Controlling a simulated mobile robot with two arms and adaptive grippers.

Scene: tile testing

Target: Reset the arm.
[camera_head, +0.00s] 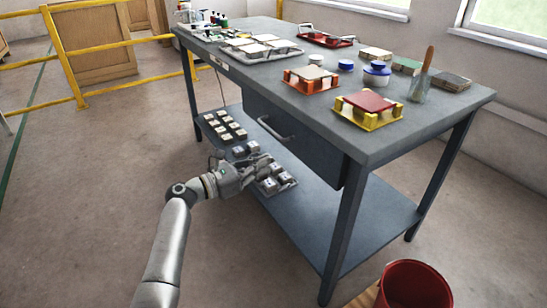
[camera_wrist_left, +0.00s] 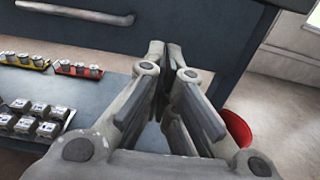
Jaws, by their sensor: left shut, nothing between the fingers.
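My left gripper (camera_head: 262,167) reaches in from the left, beside the near side of the grey workbench (camera_head: 440,115). It is in front of the lower shelf (camera_head: 345,225), below the tabletop and close to the grey block weights there. In the left wrist view the fingers (camera_wrist_left: 165,50) come together at their tips, with nothing between them. The dark drawer front (camera_head: 290,135) is above and to the right of the gripper in the head view. My right gripper is out of both views.
Several block weights (camera_head: 224,128) sit on the shelf. A red bucket (camera_head: 412,285) stands at the bottom right. A yellow railing (camera_head: 75,75) is behind. The floor at left is clear.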

